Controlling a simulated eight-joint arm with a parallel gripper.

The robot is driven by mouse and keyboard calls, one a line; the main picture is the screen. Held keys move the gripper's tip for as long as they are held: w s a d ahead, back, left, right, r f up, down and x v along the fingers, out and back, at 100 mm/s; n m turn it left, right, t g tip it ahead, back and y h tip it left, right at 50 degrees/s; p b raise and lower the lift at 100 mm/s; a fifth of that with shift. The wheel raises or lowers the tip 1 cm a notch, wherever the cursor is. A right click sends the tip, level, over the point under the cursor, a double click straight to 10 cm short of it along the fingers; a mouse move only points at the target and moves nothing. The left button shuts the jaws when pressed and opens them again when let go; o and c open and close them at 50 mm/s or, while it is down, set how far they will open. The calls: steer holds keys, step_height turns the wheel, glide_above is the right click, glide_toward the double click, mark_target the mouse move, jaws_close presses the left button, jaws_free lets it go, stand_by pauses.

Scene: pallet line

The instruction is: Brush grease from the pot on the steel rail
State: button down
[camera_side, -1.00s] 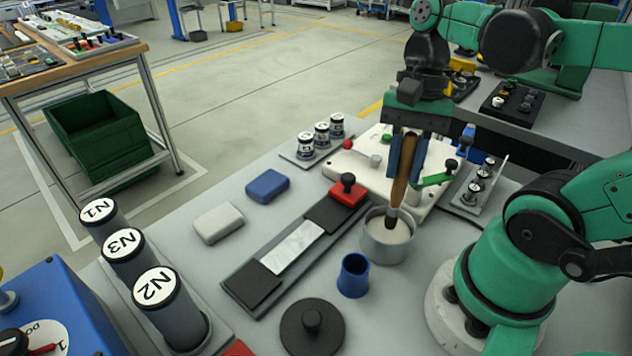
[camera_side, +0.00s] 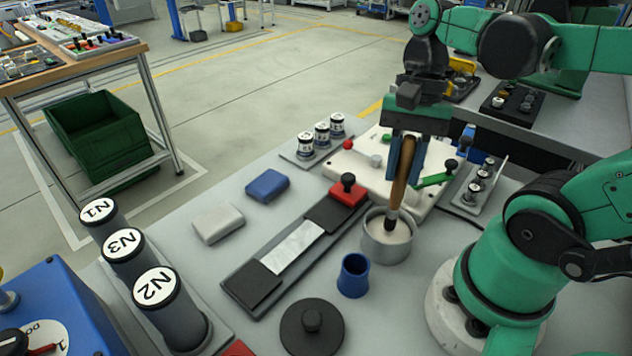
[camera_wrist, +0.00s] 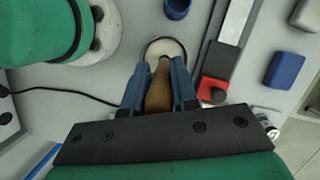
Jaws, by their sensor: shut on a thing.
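My gripper (camera_side: 403,160) is shut on the wooden handle of a brush (camera_side: 399,185). The brush hangs nearly upright, bristles down, with its dark tip at the pale grease in the pot (camera_side: 386,246). How deep the bristles sit is hard to tell. In the wrist view the brush handle (camera_wrist: 159,88) lies between the jaws and the pot (camera_wrist: 150,47) is just beyond them. The steel rail (camera_side: 293,246) lies left of the pot, with a bright bare middle between dark end pieces. A red block with a black knob (camera_side: 347,190) sits at its far end.
A round black lid (camera_side: 312,328) lies in front. A blue block (camera_side: 267,185) and a white block (camera_side: 218,223) lie left of the rail. Labelled cylinders (camera_side: 166,308) stand at the front left.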

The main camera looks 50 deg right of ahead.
mark_target(410, 139)
steer(key=shift+f, duration=0.4)
stand_by(1.0)
steer(key=shift+r, duration=3.55)
